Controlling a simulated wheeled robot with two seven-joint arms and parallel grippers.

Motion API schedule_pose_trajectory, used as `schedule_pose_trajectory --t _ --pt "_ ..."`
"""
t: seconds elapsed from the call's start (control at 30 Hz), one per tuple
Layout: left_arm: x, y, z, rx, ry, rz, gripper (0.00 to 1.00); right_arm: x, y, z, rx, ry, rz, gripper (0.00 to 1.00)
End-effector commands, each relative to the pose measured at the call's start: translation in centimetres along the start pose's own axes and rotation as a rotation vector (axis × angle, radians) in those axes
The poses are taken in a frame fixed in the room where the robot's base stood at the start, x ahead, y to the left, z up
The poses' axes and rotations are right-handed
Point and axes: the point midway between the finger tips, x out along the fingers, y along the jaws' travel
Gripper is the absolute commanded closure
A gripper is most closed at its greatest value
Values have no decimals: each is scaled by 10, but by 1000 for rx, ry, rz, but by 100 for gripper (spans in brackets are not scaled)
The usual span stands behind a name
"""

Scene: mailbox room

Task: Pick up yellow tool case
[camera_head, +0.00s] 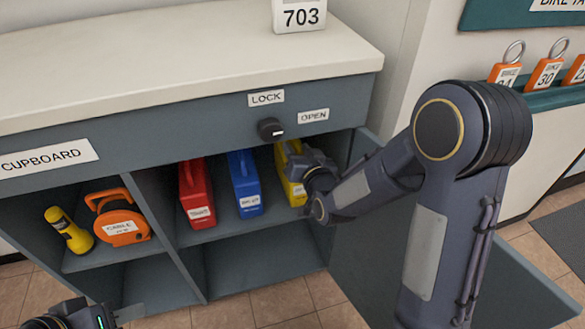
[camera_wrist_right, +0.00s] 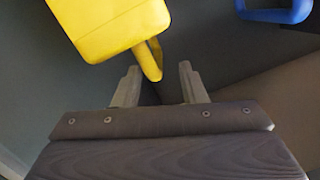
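The yellow tool case (camera_head: 291,184) stands upright in the right compartment of the open cupboard, to the right of the blue and red cases. My right gripper (camera_head: 296,168) is in front of its upper part and hides some of it. In the right wrist view, the yellow case (camera_wrist_right: 110,25) and its handle (camera_wrist_right: 150,60) are close ahead. My right gripper (camera_wrist_right: 159,68) is open there, and the handle's end shows between the fingertips, nearer the left finger. I cannot tell whether they touch. My left gripper (camera_head: 85,318) is at the bottom left edge, partly cut off.
The blue case (camera_head: 245,185) and red case (camera_head: 196,195) stand beside it. An orange cable reel (camera_head: 122,228) and a yellow flashlight (camera_head: 70,232) are in the left compartment. The cupboard's open door (camera_head: 450,270) is at the right. The countertop (camera_head: 180,50) overhangs above.

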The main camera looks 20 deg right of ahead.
Motion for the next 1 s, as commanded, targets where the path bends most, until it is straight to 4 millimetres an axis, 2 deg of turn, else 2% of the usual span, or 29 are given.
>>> schedule_pose_trajectory --t 0.1,0.23,0.53,0.83,1.0 --pt "6 -3 3 0 0 0 64 20 5 -1 0 2 0 62" --pt "8 -4 4 0 0 0 64 36 5 -1 0 -1 0 62" --pt "8 -4 4 0 0 0 64 41 4 -3 1 -1 1 62" --pt "8 -4 4 0 0 0 64 41 4 -2 1 -1 0 100" --pt "8 -4 4 0 0 0 64 41 4 -2 1 -1 0 100"
